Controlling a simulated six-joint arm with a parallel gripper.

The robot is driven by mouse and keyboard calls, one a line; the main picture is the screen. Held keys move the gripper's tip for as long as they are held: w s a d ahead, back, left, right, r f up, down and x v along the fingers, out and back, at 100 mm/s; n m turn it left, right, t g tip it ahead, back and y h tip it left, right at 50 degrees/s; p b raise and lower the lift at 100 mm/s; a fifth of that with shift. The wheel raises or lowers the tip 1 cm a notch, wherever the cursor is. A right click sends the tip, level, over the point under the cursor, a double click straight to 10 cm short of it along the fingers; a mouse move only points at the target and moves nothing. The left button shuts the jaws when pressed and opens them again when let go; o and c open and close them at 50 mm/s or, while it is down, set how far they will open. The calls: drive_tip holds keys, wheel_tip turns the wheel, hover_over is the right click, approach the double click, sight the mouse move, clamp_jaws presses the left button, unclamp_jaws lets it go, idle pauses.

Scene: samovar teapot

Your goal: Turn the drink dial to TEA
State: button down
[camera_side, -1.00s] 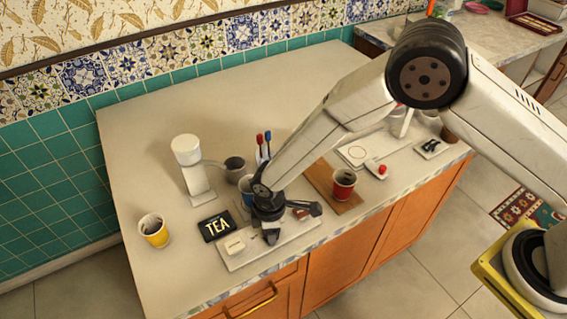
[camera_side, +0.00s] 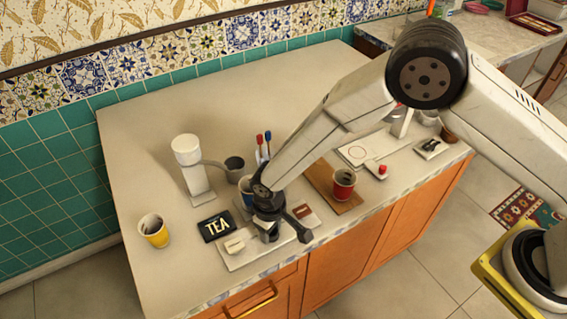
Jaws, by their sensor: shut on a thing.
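The drink dial is almost wholly hidden under my gripper (camera_side: 271,231), so I cannot tell where it points. My gripper reaches down over the middle of a pale panel (camera_side: 255,257) near the counter's front edge and is shut on the dial. A dark part of my gripper sticks out to the right, over the panel's front edge. A cream label (camera_side: 234,246) lies on the panel's left end and a brown label (camera_side: 304,214) on its right end. A black sign reading TEA (camera_side: 216,226) lies just left of the panel.
A yellow cup (camera_side: 154,231) stands at left. A white dispenser (camera_side: 188,160) stands behind the sign, with a dark cup (camera_side: 234,168) beside it. A red cup (camera_side: 343,184) stands on a wooden board (camera_side: 318,178) at right. The back of the counter is clear.

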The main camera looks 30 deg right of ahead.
drive_tip(key=shift+m, duration=0.6)
drive_tip(key=shift+c, duration=0.8)
unclamp_jaws()
drive_tip(key=shift+r, duration=0.1)
drive_tip(key=shift+r, duration=3.85)
